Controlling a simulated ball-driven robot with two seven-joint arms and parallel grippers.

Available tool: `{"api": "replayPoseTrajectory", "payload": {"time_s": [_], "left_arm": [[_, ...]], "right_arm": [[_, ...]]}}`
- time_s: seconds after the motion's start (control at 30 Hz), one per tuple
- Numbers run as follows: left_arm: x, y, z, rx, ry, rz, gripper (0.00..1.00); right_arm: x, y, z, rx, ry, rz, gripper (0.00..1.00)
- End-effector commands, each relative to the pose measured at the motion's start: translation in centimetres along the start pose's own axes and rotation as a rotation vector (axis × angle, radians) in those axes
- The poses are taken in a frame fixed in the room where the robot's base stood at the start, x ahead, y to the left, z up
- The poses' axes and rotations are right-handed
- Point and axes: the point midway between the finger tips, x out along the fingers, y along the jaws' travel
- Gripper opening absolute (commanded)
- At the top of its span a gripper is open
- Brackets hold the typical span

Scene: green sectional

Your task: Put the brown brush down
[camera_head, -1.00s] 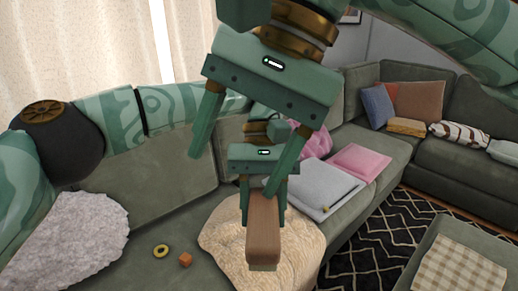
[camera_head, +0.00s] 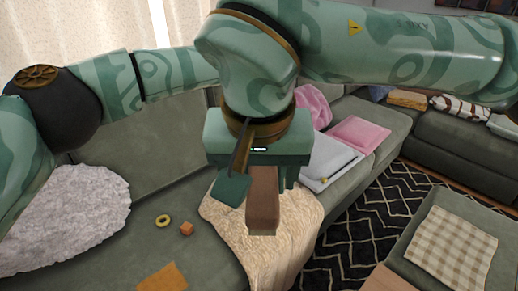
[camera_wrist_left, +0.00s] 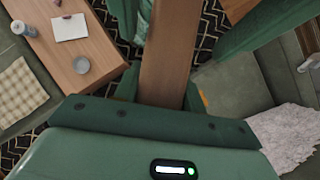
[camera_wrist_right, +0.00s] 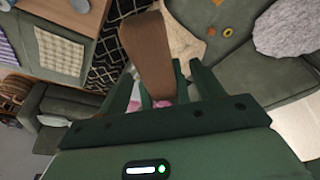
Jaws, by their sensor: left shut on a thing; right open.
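The brown brush (camera_head: 263,197) is a flat wooden bar, held above the sofa seat and cream blanket. It also shows in the left wrist view (camera_wrist_left: 169,50) and the right wrist view (camera_wrist_right: 147,50). My left gripper (camera_wrist_left: 160,95) is shut on it; in the head view that gripper is mostly hidden behind my right arm. My right gripper (camera_head: 258,180) is open, with a finger on either side of the brush, as the right wrist view also shows (camera_wrist_right: 163,84). I cannot tell whether its fingers touch the brush.
The cream blanket (camera_head: 294,240) drapes over the green sofa seat (camera_head: 118,255). A grey fluffy pillow (camera_head: 70,220) is farther left. A checkered cloth (camera_head: 452,250) covers the ottoman.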

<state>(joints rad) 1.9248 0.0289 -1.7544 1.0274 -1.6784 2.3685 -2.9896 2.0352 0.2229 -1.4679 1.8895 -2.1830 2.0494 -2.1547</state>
Motion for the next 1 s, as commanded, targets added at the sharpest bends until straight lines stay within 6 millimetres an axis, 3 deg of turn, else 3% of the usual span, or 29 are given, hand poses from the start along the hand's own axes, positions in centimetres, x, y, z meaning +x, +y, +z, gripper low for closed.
{"api": "replayPoseTrajectory", "payload": {"time_s": [0.4,0.57,0.6,0.67,0.7,0.8,1.0], "left_arm": [[-0.03,0.0,0.03,0.0,0.0,0.0,0.08],[-0.03,0.02,0.03,0.0,0.0,0.0,0.08],[-0.03,0.03,0.04,0.0,0.0,0.001,0.08],[-0.03,0.07,0.06,0.001,0.0,0.001,0.08],[-0.03,0.09,0.08,0.001,0.0,0.001,0.44],[-0.01,0.11,0.08,0.002,0.0,0.0,0.66],[-0.01,0.05,0.04,0.001,0.0,0.0,0.66]], "right_arm": [[1.03,-0.01,0.01,0.0,0.0,-0.001,0.66],[1.0,-0.04,0.02,-0.001,0.0,-0.002,0.22],[0.99,-0.07,0.03,-0.001,0.001,-0.002,0.16],[0.97,-0.11,0.03,-0.003,0.001,-0.004,0.16],[0.94,-0.14,0.03,-0.003,0.002,-0.005,0.16],[0.95,-0.14,0.02,-0.003,0.002,-0.005,0.15],[0.97,-0.07,0.01,-0.001,0.001,-0.003,0.15]]}}
